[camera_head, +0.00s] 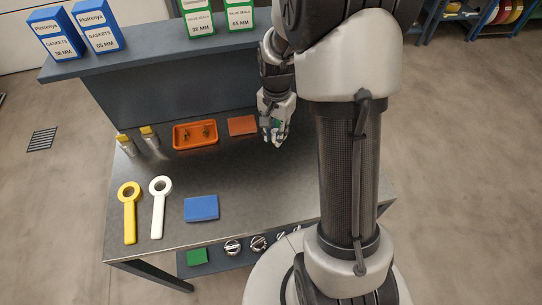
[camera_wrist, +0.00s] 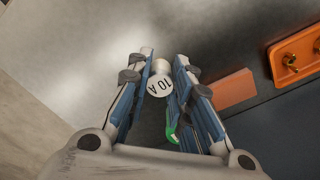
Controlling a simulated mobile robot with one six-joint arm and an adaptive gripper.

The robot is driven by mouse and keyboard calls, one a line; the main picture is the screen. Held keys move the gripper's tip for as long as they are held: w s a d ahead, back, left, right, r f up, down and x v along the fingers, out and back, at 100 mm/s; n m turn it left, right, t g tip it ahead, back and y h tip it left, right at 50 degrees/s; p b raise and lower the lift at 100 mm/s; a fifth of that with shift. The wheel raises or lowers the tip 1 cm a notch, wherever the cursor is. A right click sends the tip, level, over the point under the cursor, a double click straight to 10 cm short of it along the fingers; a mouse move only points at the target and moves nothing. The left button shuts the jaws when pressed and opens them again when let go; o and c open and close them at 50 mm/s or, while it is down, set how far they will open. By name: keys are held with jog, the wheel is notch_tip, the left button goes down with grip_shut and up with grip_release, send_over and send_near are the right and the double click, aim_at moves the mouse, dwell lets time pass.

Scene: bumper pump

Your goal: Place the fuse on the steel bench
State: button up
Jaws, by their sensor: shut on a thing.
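The fuse (camera_wrist: 160,82) is a small pale cylinder with a round end marked "10 A", in the wrist view. My gripper (camera_wrist: 161,68) is shut on it, with one blue-padded finger on each side. In the head view my gripper (camera_head: 274,140) points down over the right part of the steel bench (camera_head: 262,185); the fuse is hard to make out there. A small green part (camera_wrist: 172,132) shows by the right finger in the wrist view. I cannot tell the exact height of the fuse above the bench top.
An orange tray (camera_head: 195,134) holding small brass parts and a flat orange block (camera_head: 242,125) lie left of my gripper. A blue block (camera_head: 202,208), white ring tool (camera_head: 158,206), yellow ring tool (camera_head: 130,212) and two yellow-topped cylinders (camera_head: 150,137) are farther left. A raised shelf (camera_head: 160,58) stands behind.

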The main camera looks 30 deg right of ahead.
notch_tip(320, 180, down, 11)
jog(key=b, duration=0.2)
jog(key=shift+w+f+b, duration=0.1)
jog(key=shift+b, duration=0.3)
jog(key=shift+f, duration=0.15)
jog(key=o, duration=0.9)
notch_tip(320, 180, up, 12)
jog(key=p, duration=0.3)
jog(key=shift+p, duration=0.4)
jog(key=s+a+r+n+t, duration=0.1)
jog(key=s+a+r+n, duration=0.25)
jog(key=r, duration=0.55)
jog(key=s+a+r+n+t, duration=0.1)
jog(key=s+a+r+n, duration=0.2)
jog(key=s, duration=0.2)
jog(key=s+a+r+n+t, duration=0.1)
jog(key=s+a+r+n, duration=0.1)
jog(key=s+a+r, duration=0.1)
jog(key=s+a+r+n+t, duration=0.1)
jog(key=s+a+r+n, duration=0.2)
jog(key=s, duration=0.5)
jog(key=shift+s+r+n+t, duration=0.1)
jog(key=shift+r+n+t, duration=0.25)
jog(key=shift+r, duration=0.5)
